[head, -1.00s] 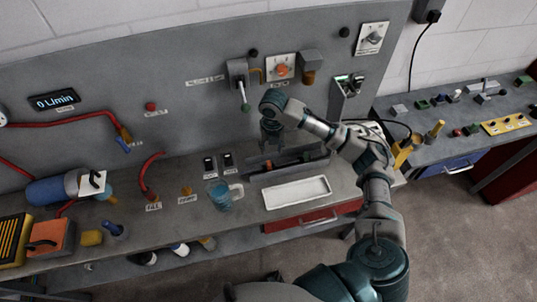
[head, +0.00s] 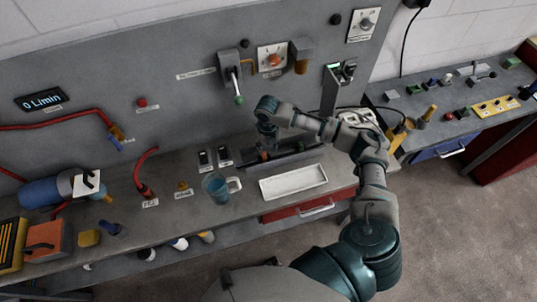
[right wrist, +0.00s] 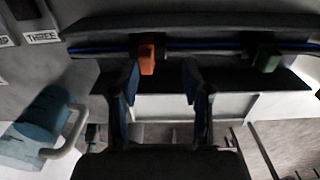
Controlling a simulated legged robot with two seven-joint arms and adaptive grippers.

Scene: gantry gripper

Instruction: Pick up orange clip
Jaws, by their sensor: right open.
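The orange clip (right wrist: 147,60) sits on a dark rail with a blue line in the right wrist view. It lies just beyond my open right gripper (right wrist: 160,75), nearer the left finger than the right one. I cannot tell whether the left finger touches it. In the head view my right gripper (head: 268,140) is above the dark rack at the back of the bench, and the clip is mostly hidden near it. My left gripper is not in view.
A green clip (right wrist: 268,60) sits farther right on the same rail. A blue mug (head: 216,188) stands left of a white tray (head: 293,182), which is in front of the rack. Two small switches (head: 204,159) stand left of my gripper.

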